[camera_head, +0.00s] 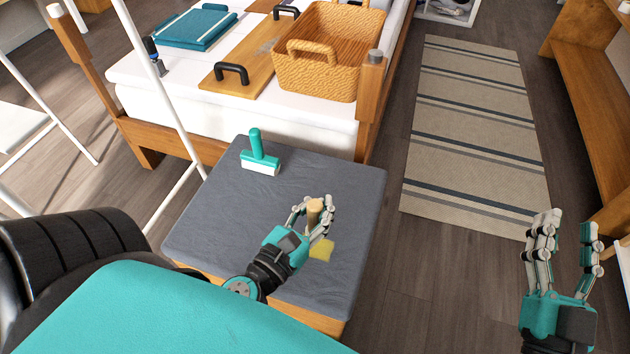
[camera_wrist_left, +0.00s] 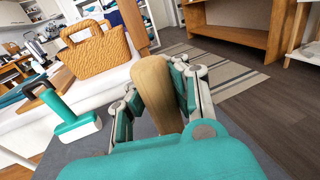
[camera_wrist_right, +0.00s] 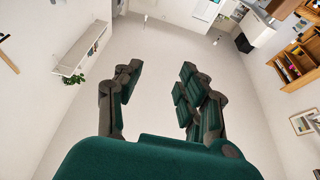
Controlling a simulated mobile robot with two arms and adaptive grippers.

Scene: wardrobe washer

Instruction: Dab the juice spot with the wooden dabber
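The wooden dabber (camera_head: 314,210) is between the fingers of my left gripper (camera_head: 311,220), over the grey-topped low table (camera_head: 210,205). The dabber also shows in the left wrist view (camera_wrist_left: 156,90), its rounded pale wood end upward and the fingers closed around its sides. Its lower end is hidden. A yellow patch (camera_head: 322,250) lies on the tabletop just in front of the left fingers; I cannot tell whether it is the juice spot. My right gripper (camera_head: 562,240) is open and empty, off to the right above the floor, with its fingers pointing up.
Behind is a bed with a wicker basket (camera_head: 330,55), a wooden board (camera_head: 238,72) and a folded teal cloth (camera_head: 196,27). A striped rug (camera_head: 470,130) lies to the right. The table's right side is clear.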

